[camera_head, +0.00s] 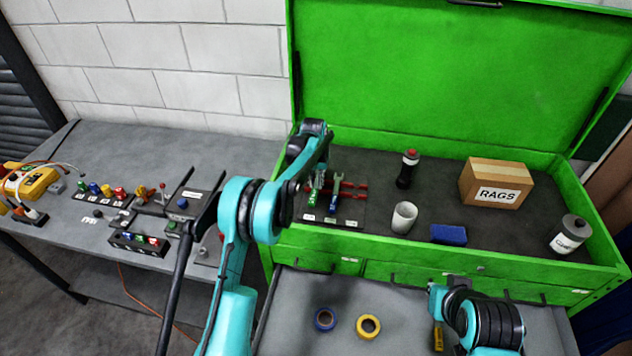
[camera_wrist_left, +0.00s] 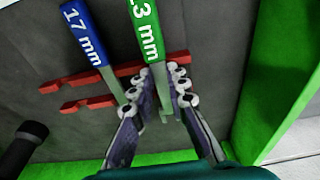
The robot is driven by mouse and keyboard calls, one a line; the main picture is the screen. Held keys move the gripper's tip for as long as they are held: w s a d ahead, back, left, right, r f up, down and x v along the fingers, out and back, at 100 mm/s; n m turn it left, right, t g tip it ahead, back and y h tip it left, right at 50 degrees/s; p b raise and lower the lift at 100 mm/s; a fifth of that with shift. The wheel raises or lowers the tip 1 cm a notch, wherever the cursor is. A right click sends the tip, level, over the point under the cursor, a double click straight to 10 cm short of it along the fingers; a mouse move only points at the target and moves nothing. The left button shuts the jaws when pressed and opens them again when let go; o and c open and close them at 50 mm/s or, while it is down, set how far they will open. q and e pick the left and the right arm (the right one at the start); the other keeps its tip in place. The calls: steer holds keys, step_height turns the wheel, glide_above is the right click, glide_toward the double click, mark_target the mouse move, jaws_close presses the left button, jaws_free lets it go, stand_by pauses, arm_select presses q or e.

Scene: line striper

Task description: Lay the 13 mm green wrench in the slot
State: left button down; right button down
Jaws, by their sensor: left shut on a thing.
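The green wrench, with a label ending in "3 mm", shows its green handle (camera_wrist_left: 146,32) and bare steel shaft in the left wrist view. In the head view its green handle (camera_head: 312,198) is small, at the left end of the chest's tray. My left gripper (camera_wrist_left: 158,88) is shut on its shaft, one finger on each side; it also shows in the head view (camera_head: 317,181). The wrench lies across the red notched holder (camera_wrist_left: 120,76); whether it is seated or slightly raised I cannot tell.
The green chest's raised wall (camera_head: 288,240) is close by the gripper. A black bottle (camera_head: 407,170), white cup (camera_head: 404,217), blue sponge (camera_head: 449,235), rags box (camera_head: 496,183) and can (camera_head: 569,235) stand right of the holder. A workbench (camera_head: 120,150) is at left.

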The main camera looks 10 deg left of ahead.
arm_select(q)
steer(key=shift+f, duration=0.25)
steer(key=shift+r, duration=0.5)
stand_by(0.3)
steer(key=c, duration=1.1)
jaws_free()
steer(key=shift+s+r+p, duration=0.15)
steer(key=shift+r+p, duration=0.4)
steer(key=shift+r, duration=0.6)
steer(key=shift+s+r+p, duration=0.2)
steer(key=shift+r+p, duration=0.35)
steer(key=shift+r, duration=0.55)
steer(key=shift+s+r+p, duration=0.15)
steer(key=shift+r+p, duration=0.4)
steer(key=shift+r, duration=0.6)
